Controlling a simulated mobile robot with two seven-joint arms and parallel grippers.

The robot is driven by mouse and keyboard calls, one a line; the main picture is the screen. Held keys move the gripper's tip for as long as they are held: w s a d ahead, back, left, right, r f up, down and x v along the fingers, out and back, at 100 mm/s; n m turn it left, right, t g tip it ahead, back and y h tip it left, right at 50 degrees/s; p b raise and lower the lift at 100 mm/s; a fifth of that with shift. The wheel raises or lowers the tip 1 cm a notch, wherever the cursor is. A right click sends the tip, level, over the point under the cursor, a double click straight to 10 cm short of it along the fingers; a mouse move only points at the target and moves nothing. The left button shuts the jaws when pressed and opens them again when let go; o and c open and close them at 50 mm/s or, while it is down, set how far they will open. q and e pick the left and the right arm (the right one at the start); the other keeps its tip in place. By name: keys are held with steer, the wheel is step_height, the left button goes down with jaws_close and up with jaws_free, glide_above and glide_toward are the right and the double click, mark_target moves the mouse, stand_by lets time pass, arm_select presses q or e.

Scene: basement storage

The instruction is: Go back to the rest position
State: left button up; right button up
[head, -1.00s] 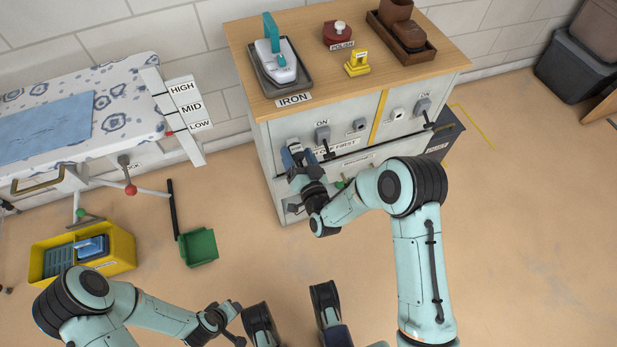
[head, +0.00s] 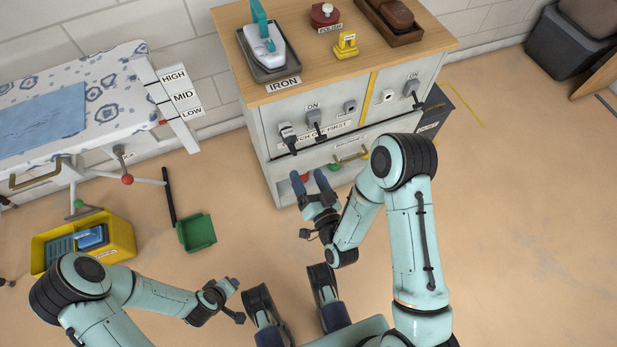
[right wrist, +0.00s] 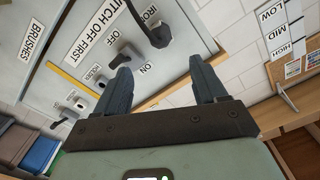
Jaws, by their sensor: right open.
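My right gripper (head: 310,182) is open and empty, in front of the cabinet (head: 268,135) and apart from its switch panel. In the right wrist view its two fingers (right wrist: 165,88) stand apart with nothing between them, and the "SWITCH OFF FIRST" label (right wrist: 100,28) and a dark plug or lever (right wrist: 152,32) lie beyond. My left gripper (head: 230,290) is low over the floor, left of my base. Its fingers are too small to tell whether they are apart.
The cabinet top carries an iron on a tray (head: 263,40), a polish tin (head: 324,14), a yellow block (head: 345,44) and a brown box (head: 392,36). An ironing board (head: 110,95), yellow crate (head: 122,236) and green bin (head: 197,233) are at left.

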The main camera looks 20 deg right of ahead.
stand_by(0.8)
